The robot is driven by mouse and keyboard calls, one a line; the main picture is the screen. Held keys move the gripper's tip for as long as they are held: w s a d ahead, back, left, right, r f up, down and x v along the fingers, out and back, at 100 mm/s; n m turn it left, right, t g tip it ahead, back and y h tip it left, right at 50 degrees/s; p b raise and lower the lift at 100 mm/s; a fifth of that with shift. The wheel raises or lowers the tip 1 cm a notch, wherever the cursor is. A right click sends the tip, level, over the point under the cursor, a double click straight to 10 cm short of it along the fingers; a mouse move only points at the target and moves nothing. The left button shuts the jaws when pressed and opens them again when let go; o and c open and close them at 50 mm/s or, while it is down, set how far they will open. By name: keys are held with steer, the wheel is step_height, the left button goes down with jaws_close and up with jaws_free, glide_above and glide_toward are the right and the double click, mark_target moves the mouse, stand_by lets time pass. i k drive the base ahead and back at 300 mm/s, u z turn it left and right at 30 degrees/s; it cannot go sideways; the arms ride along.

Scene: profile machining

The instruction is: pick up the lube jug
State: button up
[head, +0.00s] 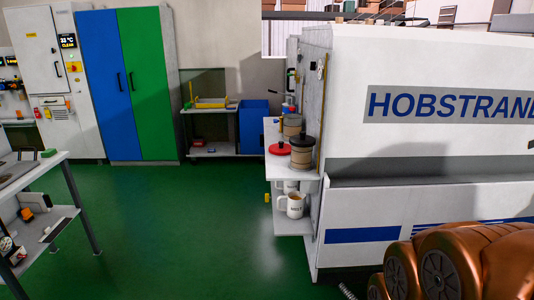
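No container in view is clearly marked as the lube jug, and I cannot tell whether it is in the picture. A small white mug-like vessel (291,205) with dark lettering and a handle at its left stands on the lower shelf of the side stand, against the white machine. A small blue and red item (287,107), too small to make out, is at the back of the stand's upper shelf. My gripper is not in view. Copper-coloured rounded parts at the lower right look like my arm.
The stand's upper shelf (281,169) holds two spool-like tubs (302,155) and a red disc (280,149). The white HOBSTRAND machine (420,150) fills the right. A workbench (40,170) is at left, a cart (208,152) at the back. Green floor (170,230) between is clear.

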mark_target(289, 186)
steer(key=u, duration=0.65)
steer(key=i, duration=1.65)
steer(key=u, duration=0.4)
steer(key=i, duration=2.1)
steer(key=z, duration=0.95)
steer(key=i, duration=0.7)
steer(key=z, duration=0.3)
